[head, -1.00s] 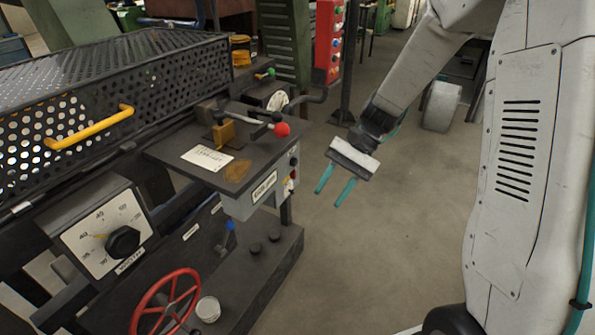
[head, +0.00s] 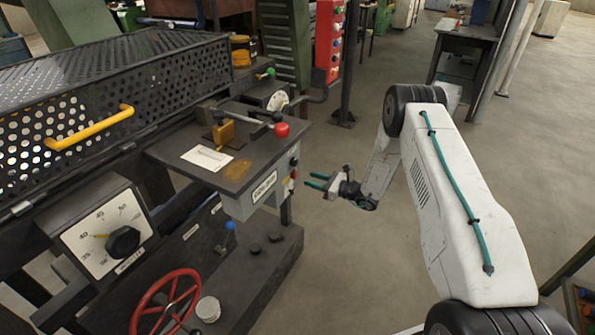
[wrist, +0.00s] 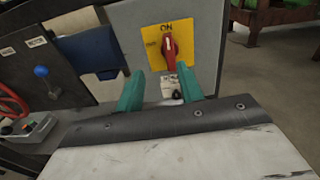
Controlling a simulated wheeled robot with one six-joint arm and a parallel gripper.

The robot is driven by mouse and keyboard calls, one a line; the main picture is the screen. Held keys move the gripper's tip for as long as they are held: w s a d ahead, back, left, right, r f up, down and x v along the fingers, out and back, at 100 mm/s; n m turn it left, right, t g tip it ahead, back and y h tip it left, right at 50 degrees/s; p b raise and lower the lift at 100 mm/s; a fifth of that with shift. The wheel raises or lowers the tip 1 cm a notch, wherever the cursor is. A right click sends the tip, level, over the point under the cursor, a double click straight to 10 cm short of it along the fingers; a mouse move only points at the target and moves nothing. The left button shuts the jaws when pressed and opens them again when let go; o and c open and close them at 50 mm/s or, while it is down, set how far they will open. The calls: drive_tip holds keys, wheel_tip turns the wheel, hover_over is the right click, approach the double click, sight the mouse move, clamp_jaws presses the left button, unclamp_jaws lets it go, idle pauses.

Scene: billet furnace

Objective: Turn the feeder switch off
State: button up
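A red rotary switch (wrist: 170,49) sits on a yellow plate (wrist: 184,39) in the wrist view. Its handle stands upright, toward the "ON" mark at the top; a smaller mark at the left is hard to read. The plate is on the side of a grey box (head: 240,205), which hangs under a dark console top and has a label on its front. My gripper (head: 313,180) is to the right of the box in the head view, pointing at that side. In the wrist view its two green fingers (wrist: 160,82) are apart, empty, just below the switch and not visibly touching it.
A lever with a red ball (head: 281,130) stands on the console top. A blue-knobbed lever (head: 230,226) and a red handwheel (head: 168,303) are lower left. A red button panel (head: 328,42) stands behind.

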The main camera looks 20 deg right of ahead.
sight(293, 172)
drive_tip(key=w+a+t, duration=0.1)
drive_tip(key=w+a, duration=0.3)
drive_tip(key=w, duration=0.2)
drive_tip(key=shift+w+a+r+m, duration=0.2)
drive_tip(key=shift+a+r+m, duration=0.15)
drive_tip(key=shift+a+m, duration=0.05)
clamp_jaws()
